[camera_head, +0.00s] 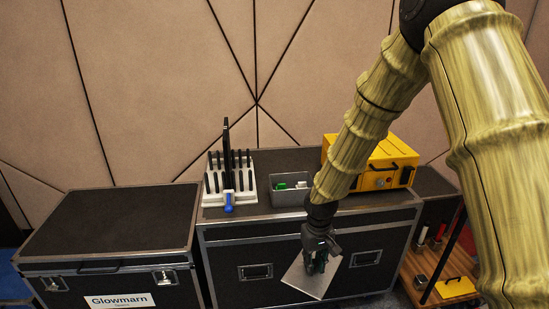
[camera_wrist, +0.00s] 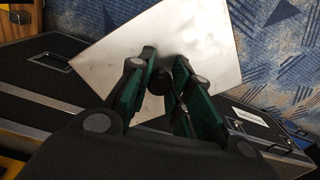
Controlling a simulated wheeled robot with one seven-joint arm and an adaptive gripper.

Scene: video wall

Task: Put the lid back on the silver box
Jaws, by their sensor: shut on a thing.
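My gripper (camera_head: 316,264) is shut on the lid (camera_head: 302,284), a thin flat silver-grey square plate. It holds the lid in front of the middle black case, below the case's top edge in the head view. In the wrist view, my gripper's fingers (camera_wrist: 162,72) close around a dark knob at the middle of the lid (camera_wrist: 200,38). The silver box (camera_head: 290,197) is a grey open-topped box on top of the middle case, with green and white things inside. My arm hides part of its right side. The lid is apart from the box.
A white rack (camera_head: 243,193) with upright black tools and a blue item stands left of the box. A yellow case (camera_head: 385,165) stands to the right. A lower black case (camera_head: 110,225) has a clear top. A wooden shelf (camera_head: 452,287) is at far right.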

